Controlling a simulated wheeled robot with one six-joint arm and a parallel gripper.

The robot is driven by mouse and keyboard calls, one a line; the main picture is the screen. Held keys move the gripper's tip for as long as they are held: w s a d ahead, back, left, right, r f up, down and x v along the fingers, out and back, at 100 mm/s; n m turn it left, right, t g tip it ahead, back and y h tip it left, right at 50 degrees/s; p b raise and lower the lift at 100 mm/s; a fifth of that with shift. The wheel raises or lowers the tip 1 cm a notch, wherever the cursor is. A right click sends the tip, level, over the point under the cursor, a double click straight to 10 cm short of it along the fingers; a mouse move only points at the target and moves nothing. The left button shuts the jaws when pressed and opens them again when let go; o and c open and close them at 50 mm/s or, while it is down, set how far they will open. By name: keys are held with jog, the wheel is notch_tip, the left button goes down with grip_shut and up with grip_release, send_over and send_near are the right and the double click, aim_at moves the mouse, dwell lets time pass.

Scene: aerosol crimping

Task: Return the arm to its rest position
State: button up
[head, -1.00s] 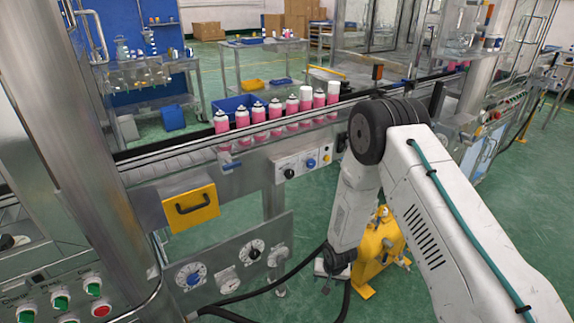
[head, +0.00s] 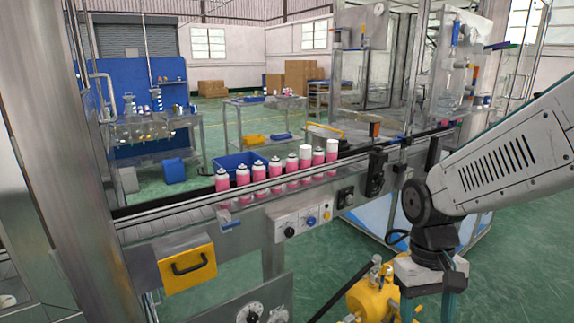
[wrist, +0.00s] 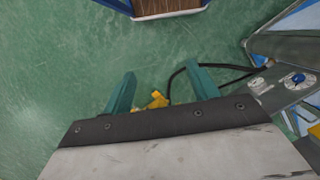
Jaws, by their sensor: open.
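My arm (head: 510,155) comes in from the right in the head view, bent at a dark joint, with its last part hanging down. My gripper (head: 431,296) points down at the lower right, beside a yellow machine on the floor (head: 368,302). In the wrist view the two teal fingers of my gripper (wrist: 161,88) are spread apart with nothing between them but green floor and a bit of yellow farther below. The gripper is open and empty, apart from the conveyor.
A conveyor (head: 150,217) carries a row of several pink cans with white tops (head: 259,176). A yellow-fronted box with a handle (head: 187,269) sticks out from its side. A control panel (head: 300,222) sits on the conveyor's front. Green floor is open at right.

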jog(key=s+d+r+m+t, duration=0.1)
jog(key=s+r+t, duration=0.3)
jog(key=s+r, duration=0.6)
jog(key=shift+s+d+r+y, duration=0.3)
jog(key=shift+s+d, duration=0.05)
jog(key=shift+d, duration=0.3)
dwell(0.9)
